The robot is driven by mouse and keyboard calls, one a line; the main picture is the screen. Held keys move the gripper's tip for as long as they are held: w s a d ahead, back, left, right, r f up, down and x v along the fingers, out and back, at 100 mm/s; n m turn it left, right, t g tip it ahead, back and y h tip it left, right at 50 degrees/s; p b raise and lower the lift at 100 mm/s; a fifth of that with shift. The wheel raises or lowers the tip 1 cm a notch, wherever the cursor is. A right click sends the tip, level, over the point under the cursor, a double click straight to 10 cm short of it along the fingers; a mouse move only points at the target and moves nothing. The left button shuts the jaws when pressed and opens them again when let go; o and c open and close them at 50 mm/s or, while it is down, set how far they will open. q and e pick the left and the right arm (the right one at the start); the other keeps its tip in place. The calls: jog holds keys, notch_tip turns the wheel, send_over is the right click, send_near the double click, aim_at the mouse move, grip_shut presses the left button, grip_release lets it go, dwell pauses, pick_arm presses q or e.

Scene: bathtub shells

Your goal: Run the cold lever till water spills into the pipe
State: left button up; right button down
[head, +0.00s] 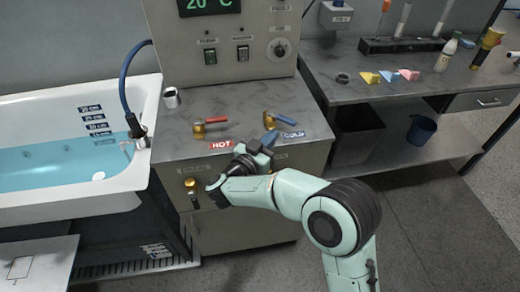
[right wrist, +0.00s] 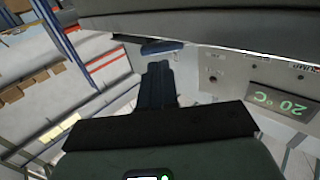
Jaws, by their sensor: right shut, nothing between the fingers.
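The cold lever (head: 285,118) is a brass valve with a blue handle on the grey cabinet top, behind the blue COLD label (head: 292,134). The hot lever (head: 212,122) has a red handle and stands to its left. My right gripper (head: 268,141) is shut and empty, just in front of the cold lever and below it in the picture; contact cannot be told. In the right wrist view, a blue handle (right wrist: 161,47) shows just beyond the shut fingers (right wrist: 157,75). The white bathtub (head: 70,207) holds blue water (head: 50,160). I cannot make out the pipe clearly.
A spout with a blue hose (head: 126,85) hangs at the tub's right rim. A metal cup (head: 172,97) stands at the back left of the cabinet top. A control box (head: 225,40) rises behind. A side bench (head: 420,95) with small items is at right.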

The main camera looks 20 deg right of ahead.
aim_at(285, 122)
jog(key=x, duration=0.5)
